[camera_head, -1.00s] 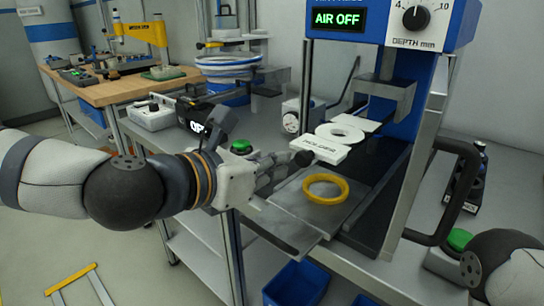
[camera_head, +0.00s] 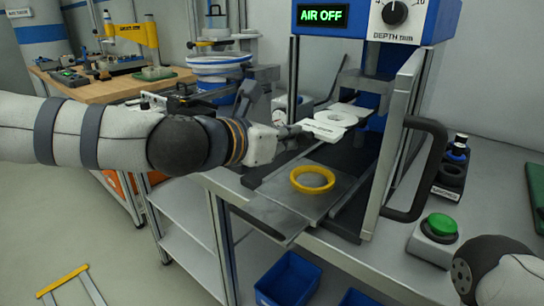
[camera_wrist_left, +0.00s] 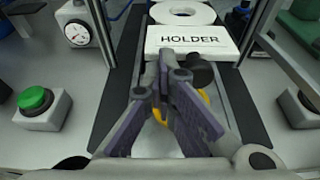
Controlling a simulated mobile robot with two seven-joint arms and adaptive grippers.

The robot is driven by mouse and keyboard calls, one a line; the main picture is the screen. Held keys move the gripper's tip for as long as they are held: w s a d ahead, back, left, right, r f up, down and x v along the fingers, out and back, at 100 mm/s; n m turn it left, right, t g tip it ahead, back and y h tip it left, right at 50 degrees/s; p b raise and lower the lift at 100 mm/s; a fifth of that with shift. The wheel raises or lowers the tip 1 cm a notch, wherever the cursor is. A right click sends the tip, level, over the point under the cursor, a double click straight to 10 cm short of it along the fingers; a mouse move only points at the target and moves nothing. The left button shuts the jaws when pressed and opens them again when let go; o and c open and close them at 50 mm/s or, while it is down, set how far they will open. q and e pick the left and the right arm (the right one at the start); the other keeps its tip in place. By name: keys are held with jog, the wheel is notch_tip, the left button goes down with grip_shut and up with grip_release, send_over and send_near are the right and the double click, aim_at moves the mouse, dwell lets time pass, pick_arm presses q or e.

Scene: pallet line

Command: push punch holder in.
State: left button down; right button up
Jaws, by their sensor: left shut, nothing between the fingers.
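The white punch holder (camera_head: 323,131), lettered HOLDER in the left wrist view (camera_wrist_left: 190,39), lies on the dark slide of the press and carries a white ring (camera_head: 336,118) at its far side. A black knob (camera_wrist_left: 200,69) stands at its near edge. My left gripper (camera_head: 300,133) is shut and empty, its fingertips at the holder's near edge beside the knob; whether they touch cannot be told. A yellow ring (camera_head: 312,180) lies on the metal plate in front, partly hidden by the fingers in the wrist view. My right gripper is outside the view.
The press frame and its black handle (camera_head: 424,170) stand right of the slide. A green button box (camera_head: 435,238) is to the right, and a dial gauge (camera_wrist_left: 77,32) left of the slide. Blue bins (camera_head: 290,280) sit below.

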aim_at(306, 129)
pick_arm(q)
jog(key=w+d, duration=0.1)
jog(key=w, duration=0.1)
jog(key=w+d, duration=0.2)
jog(key=shift+w+d+f, duration=0.1)
jog(key=shift+d, duration=0.2)
jog(key=w+d, duration=0.2)
jog(key=w, duration=0.1)
jog(key=w+d, duration=0.2)
jog(key=w, duration=0.1)
jog(key=w+d, duration=0.2)
jog(key=w, duration=0.1)
jog(key=shift+p, duration=0.3)
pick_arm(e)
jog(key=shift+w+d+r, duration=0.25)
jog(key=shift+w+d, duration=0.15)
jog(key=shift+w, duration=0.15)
pick_arm(q)
jog(key=shift+a, duration=0.15)
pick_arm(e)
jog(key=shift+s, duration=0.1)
